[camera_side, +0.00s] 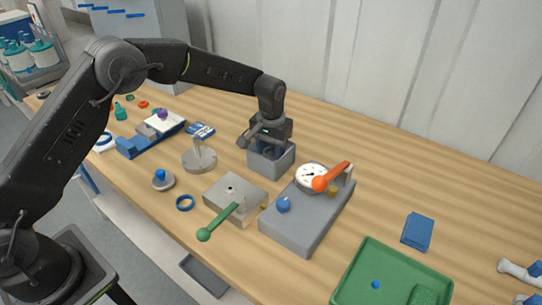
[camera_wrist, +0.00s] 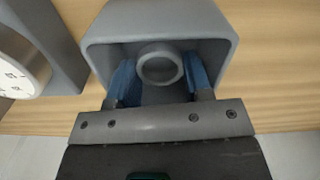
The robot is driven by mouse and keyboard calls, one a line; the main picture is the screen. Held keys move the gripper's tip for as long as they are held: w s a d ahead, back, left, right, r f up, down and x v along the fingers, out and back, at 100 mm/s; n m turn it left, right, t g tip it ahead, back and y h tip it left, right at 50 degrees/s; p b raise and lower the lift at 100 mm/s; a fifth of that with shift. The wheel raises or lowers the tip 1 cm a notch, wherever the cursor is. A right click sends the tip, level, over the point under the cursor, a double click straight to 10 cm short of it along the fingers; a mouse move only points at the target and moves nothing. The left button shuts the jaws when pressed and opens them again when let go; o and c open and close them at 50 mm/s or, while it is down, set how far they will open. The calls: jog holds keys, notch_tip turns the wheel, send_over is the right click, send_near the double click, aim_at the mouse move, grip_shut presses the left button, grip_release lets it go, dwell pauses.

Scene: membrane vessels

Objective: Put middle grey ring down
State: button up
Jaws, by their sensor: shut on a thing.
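The grey ring (camera_wrist: 160,66) shows in the wrist view, with its round opening facing the camera. My gripper (camera_wrist: 160,72) has its two blue fingers shut on the ring, one on each side. Fingers and ring are inside the mouth of an open grey bin (camera_wrist: 222,28). In the side view my gripper (camera_side: 268,146) points down into the bin (camera_side: 266,166). The ring is hard to make out there. I cannot tell whether it touches the bin floor.
Right of the bin in the side view is a grey block (camera_side: 300,222) with a white dial (camera_side: 311,177) and an orange lever (camera_side: 331,177). A grey plate (camera_side: 222,194) with a green lever is in front. A round stand (camera_side: 199,160) is left.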

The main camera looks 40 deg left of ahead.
jog(key=shift+f, duration=1.4)
jog(key=o, duration=0.6)
jog(key=shift+f, duration=0.1)
